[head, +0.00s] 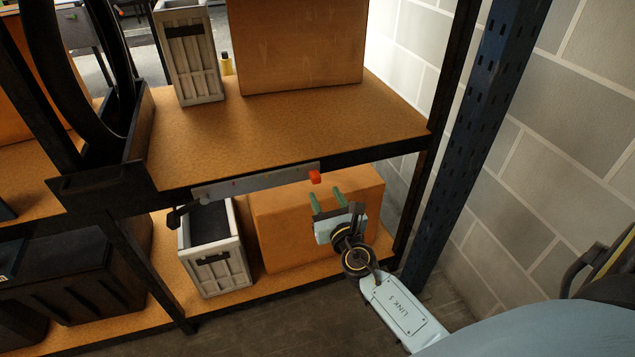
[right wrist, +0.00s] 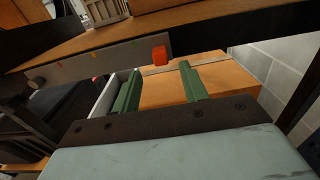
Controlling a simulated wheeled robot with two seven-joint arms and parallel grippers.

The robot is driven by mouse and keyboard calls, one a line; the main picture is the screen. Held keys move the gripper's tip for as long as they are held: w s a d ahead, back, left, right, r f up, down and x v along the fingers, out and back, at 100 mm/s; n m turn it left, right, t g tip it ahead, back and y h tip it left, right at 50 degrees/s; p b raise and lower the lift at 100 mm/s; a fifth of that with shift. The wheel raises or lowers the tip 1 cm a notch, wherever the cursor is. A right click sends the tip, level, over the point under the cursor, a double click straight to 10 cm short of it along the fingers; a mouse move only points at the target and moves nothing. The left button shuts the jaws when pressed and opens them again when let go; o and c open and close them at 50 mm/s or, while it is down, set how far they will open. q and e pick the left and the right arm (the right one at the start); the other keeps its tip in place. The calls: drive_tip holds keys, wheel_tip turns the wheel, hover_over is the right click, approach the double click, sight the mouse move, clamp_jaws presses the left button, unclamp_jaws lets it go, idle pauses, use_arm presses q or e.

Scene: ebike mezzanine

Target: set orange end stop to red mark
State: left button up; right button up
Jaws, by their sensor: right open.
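The orange end stop (head: 315,176) sits at the right end of a grey rail (head: 255,184) on the front edge of the shelf. It also shows in the right wrist view (right wrist: 159,55), with the rail (right wrist: 100,62) running left from it. Small coloured marks show along the rail there; a reddish mark (right wrist: 137,42) seems to lie near the stop, but the colours are hard to tell. My right gripper (head: 326,193) is open, its green fingers (right wrist: 160,68) pointing toward the stop from just below and in front, apparently apart from it. My left gripper is not in view.
The wooden shelf (head: 290,135) carries a large cardboard box (head: 295,45) and a grey crate (head: 188,50). Below stand another grey crate (head: 218,265) and a cardboard box (head: 280,225), behind my right gripper. A blue post (head: 480,130) and block wall (head: 575,150) bound the right side.

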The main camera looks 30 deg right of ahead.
sight(317, 181)
drive_tip(key=x, duration=0.4)
drive_tip(key=shift+w+d+b, duration=0.1)
drive_tip(key=shift+w+b, duration=0.2)
drive_tip(key=shift+b, duration=0.05)
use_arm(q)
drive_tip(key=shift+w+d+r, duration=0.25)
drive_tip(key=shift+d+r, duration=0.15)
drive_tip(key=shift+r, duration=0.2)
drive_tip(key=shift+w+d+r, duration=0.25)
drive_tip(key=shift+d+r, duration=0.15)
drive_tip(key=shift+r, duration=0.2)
use_arm(e)
drive_tip(key=shift+x, duration=0.85)
clamp_jaws()
